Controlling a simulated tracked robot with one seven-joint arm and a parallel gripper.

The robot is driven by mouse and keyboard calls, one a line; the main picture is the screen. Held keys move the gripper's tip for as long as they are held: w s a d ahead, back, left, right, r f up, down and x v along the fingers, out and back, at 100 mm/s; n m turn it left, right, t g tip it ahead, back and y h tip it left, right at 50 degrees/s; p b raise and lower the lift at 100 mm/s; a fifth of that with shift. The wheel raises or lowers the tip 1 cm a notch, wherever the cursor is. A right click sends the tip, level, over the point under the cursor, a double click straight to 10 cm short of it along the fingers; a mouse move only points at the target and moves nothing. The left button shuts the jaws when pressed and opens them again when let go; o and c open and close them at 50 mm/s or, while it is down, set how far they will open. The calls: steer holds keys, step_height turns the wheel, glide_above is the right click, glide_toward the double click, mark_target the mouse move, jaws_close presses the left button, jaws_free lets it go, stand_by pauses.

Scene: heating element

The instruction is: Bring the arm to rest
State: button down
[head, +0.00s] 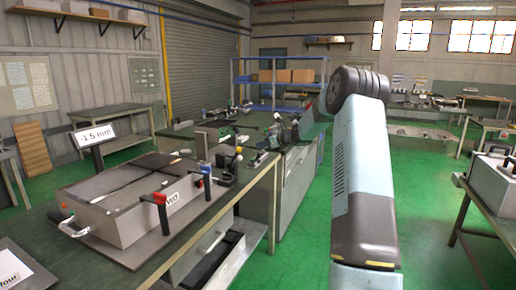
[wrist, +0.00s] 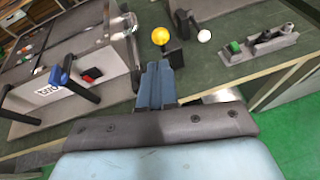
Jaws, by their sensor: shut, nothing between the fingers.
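My gripper (wrist: 155,72) shows in the wrist view as two blue-grey fingers held together, with nothing between them. It is over the edge of the green-topped bench (wrist: 275,25), beside a grey case (wrist: 75,65) with black, blue and red handles. In the head view my arm (head: 362,165) rises from the bottom and bends at a dark elbow joint. Its far part reaches back to the left over the benches, where the gripper is too small and cluttered to make out.
Another table (head: 490,215) stands at the right. Green floor (head: 440,235) is open between.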

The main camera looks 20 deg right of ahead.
stand_by(0.4)
steer(key=s+a+r+n+g+h, duration=0.1)
steer(key=s+a+r+n+g, duration=0.1)
steer(key=s+a+r+n, duration=0.5)
steer(key=s+a+r+n+g+h, duration=0.1)
steer(key=s+a+n, duration=0.3)
steer(key=s, duration=0.7)
steer(key=s+a+r+n+g+h, duration=0.1)
steer(key=s+a+r+n+g, duration=0.1)
steer(key=s+a+r+n, duration=0.4)
steer(key=s+f+n+h, duration=0.2)
steer(key=s+n, duration=0.4)
steer(key=s, duration=1.1)
steer(key=s+f+n+h, duration=0.2)
steer(key=s+n, duration=0.4)
steer(key=s, duration=1.2)
steer(key=shift+s+d+n+h, duration=0.35)
steer(key=shift+d+h, duration=0.1)
steer(key=shift+h, duration=0.15)
